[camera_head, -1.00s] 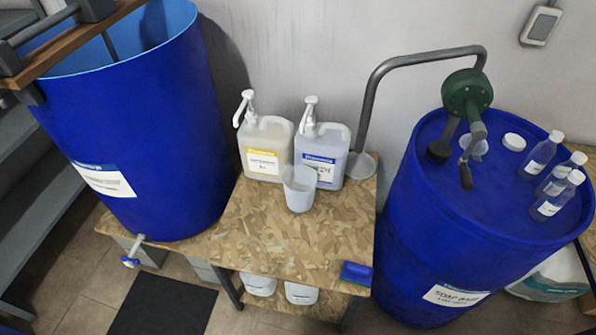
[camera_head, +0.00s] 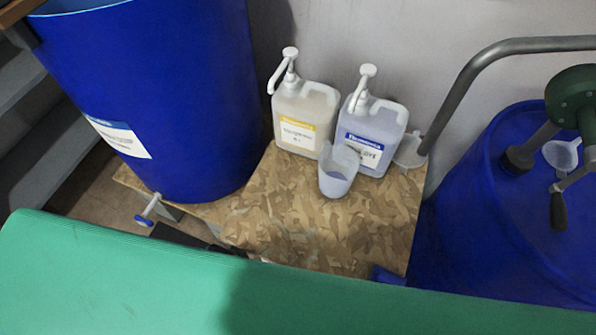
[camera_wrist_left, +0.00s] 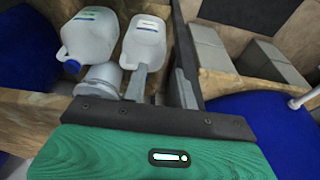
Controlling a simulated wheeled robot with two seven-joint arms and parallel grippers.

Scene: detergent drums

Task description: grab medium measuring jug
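A translucent measuring jug (camera_head: 338,172) stands upright on the wooden table, in front of two pump containers. A smaller clear vessel (camera_head: 410,151) sits right of them, and another (camera_head: 562,153) is on the right drum. In the left wrist view, a whitish cup-like vessel (camera_wrist_left: 101,76) is beside two white jerrycans; I cannot tell its size. My left gripper (camera_wrist_left: 162,84) shows two grey fingers spread apart with nothing between them, near these containers. It is not seen in the head view, and neither is my right gripper.
A yellow-labelled pump container (camera_head: 303,122) and a blue-labelled one (camera_head: 368,135) stand on the chipboard table (camera_head: 300,215). Blue drums stand left (camera_head: 165,100) and right (camera_head: 490,225). My green arm covers the front of the head view. A dark shelf post (camera_wrist_left: 181,40) is near the left gripper.

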